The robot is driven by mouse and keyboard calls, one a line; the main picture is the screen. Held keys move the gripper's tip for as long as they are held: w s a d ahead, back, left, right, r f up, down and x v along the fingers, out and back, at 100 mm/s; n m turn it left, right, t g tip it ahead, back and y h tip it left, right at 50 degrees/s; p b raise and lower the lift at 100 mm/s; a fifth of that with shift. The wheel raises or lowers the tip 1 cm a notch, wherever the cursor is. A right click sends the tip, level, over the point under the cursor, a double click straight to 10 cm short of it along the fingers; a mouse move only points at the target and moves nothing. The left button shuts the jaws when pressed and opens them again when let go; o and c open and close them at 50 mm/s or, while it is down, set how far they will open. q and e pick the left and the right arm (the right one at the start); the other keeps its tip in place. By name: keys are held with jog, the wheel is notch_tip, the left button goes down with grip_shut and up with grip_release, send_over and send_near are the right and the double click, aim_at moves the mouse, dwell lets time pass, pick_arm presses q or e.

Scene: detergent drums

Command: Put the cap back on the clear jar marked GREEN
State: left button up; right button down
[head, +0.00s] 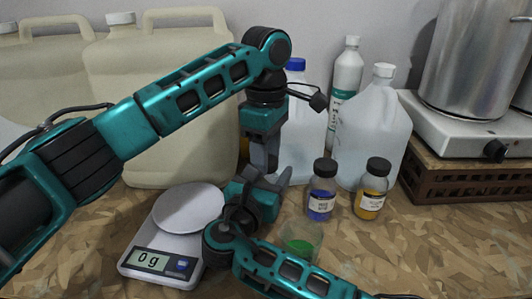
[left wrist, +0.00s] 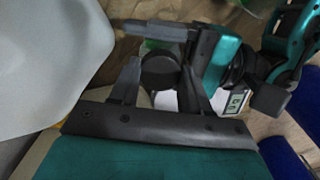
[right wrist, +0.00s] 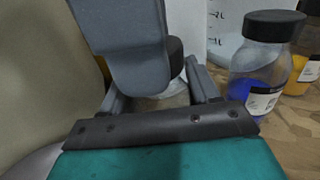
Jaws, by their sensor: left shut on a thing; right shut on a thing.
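A clear jar (right wrist: 168,98) stands between the fingers of my right gripper in the right wrist view; its label is hidden. A black cap (right wrist: 176,55) is at its top, partly behind a finger of my left gripper. In the left wrist view the cap (left wrist: 160,70) sits between my left gripper's fingers (left wrist: 160,85), with green showing just beyond it. My left gripper (head: 264,165) points down and is shut on the cap. My right gripper (head: 256,197) is shut on the jar just below. I cannot tell whether the cap is seated.
A clear beaker with green contents (head: 302,241) stands by my right forearm. Capped blue (head: 321,190) and yellow (head: 371,190) jars stand to the right. A scale (head: 165,240) reading 0 g is at front left. Large jugs (head: 380,125) and a hot plate (head: 465,123) stand behind.

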pick_arm(q)
jog(key=m, duration=1.2)
jog(key=shift+f+m, duration=0.1)
jog(key=shift+m, duration=0.2)
jog(key=m, duration=1)
jog(key=shift+m, duration=0.4)
jog(key=m, duration=1.4)
jog(key=shift+m, duration=0.3)
jog(key=m, duration=0.4)
jog(key=o, duration=1.2)
